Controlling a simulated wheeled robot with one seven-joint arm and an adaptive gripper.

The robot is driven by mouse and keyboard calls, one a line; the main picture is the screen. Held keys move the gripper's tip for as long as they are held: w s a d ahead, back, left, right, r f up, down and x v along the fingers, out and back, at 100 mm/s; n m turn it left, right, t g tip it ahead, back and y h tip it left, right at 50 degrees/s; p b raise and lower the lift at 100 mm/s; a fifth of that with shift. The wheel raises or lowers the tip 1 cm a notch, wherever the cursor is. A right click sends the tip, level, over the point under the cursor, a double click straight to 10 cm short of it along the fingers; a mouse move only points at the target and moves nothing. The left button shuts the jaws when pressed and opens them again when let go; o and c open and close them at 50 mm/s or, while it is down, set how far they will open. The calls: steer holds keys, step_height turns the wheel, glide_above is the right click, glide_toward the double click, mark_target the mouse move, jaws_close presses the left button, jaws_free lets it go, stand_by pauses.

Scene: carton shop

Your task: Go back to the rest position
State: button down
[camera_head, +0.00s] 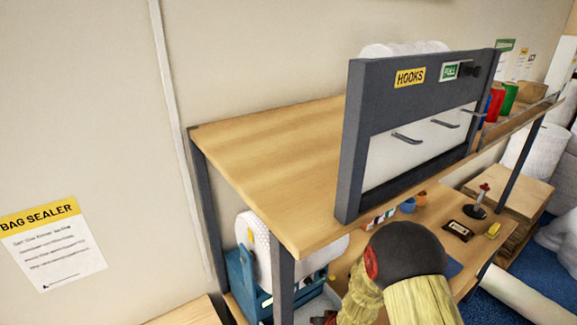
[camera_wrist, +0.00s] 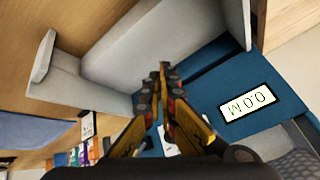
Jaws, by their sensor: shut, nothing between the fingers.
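My gripper (camera_wrist: 166,82) is in the middle of the wrist view, with its two dark, yellow-sided fingers closed together and nothing between them. It points toward a pale grey tray-like surface (camera_wrist: 120,60) and a blue device (camera_wrist: 207,88) with a "0.0 M" display (camera_wrist: 247,105). I cannot tell whether the fingers touch anything. In the head view my arm reaches into the lower level of the wooden workbench (camera_head: 250,150), and it mostly hides the gripper there.
A blue holder (camera_head: 243,277) with a white roll (camera_head: 258,245) stands left of my arm, beside a bench post (camera_head: 284,290). The grey hook panel (camera_head: 358,150) rises above my arm. A red-handled stamp (camera_head: 481,200) and an orange cup (camera_head: 421,198) stand behind it. The upper shelf's left side is clear.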

steer(key=s+d+r+n+g+h+b, duration=0.1)
steer(key=s+d+r+g+h+b, duration=0.25)
steer(key=s+d, duration=0.55)
steer(key=s+r+t+b, duration=0.3)
steer(key=s+r+b, duration=1.1)
steer(key=s+b, duration=0.4)
steer(key=b, duration=0.3)
steer(key=shift+s+d+y, duration=0.3)
steer(key=shift+y, duration=0.05)
steer(key=c, duration=2.6)
jaws_free()
steer(key=shift+r, duration=0.1)
